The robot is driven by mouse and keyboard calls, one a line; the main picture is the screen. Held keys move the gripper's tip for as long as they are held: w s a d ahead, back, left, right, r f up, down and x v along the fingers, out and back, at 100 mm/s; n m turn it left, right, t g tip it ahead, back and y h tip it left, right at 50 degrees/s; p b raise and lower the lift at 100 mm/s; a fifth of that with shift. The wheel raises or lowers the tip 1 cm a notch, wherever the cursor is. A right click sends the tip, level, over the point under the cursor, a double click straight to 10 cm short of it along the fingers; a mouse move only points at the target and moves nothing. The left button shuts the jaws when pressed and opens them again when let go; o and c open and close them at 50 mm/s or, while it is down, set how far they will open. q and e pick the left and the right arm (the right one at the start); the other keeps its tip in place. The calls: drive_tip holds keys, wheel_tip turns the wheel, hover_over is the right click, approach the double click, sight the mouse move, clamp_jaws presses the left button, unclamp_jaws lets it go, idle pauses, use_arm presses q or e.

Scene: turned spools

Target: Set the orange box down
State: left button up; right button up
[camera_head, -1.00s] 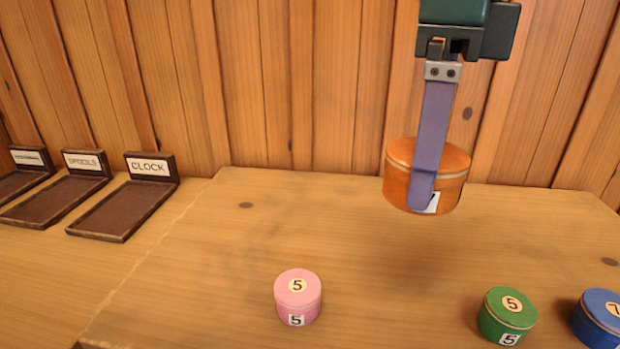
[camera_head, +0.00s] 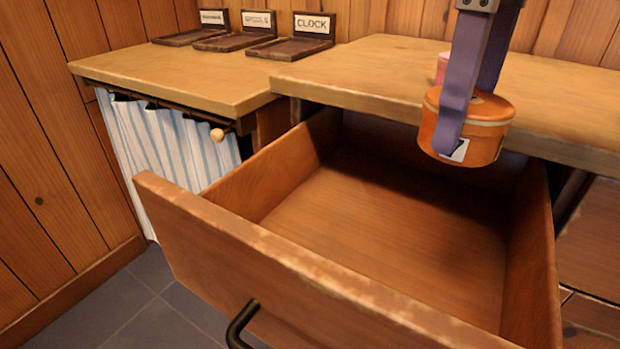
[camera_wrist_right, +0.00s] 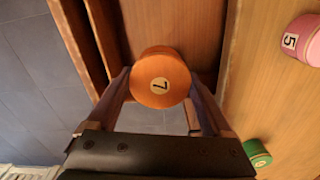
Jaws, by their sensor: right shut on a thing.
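The orange box (camera_head: 492,130) is a round, lidded tin with a pale band and a white label on its side. In the right wrist view its lid (camera_wrist_right: 160,72) faces the camera and bears a 7. My right gripper (camera_head: 466,122) is shut on it, with purple fingers on either side. The box hangs upright in the air over the back right part of an open drawer (camera_head: 300,272), by the counter's front edge. The drawer floor that shows is bare. My left gripper is not in view.
A pink box (camera_wrist_right: 305,42) and a green box (camera_wrist_right: 257,153) stand on the wooden counter (camera_head: 385,75); the pink one is partly hidden in the head view. Dark labelled trays, one marked CLOCK (camera_head: 290,49), stand on the left counter. A striped curtain (camera_head: 180,145) hangs below it.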

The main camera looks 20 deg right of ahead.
wheel_tip(320, 180, down, 15)
drive_tip(key=b, duration=0.4)
drive_tip(key=shift+w+d, duration=0.15)
drive_tip(key=shift+f+b, duration=0.7)
drive_tip(key=shift+f, duration=1.4)
drive_tip(key=shift+f, duration=0.15)
drive_tip(key=o, duration=1.1)
drive_tip(key=shift+o, duration=0.2)
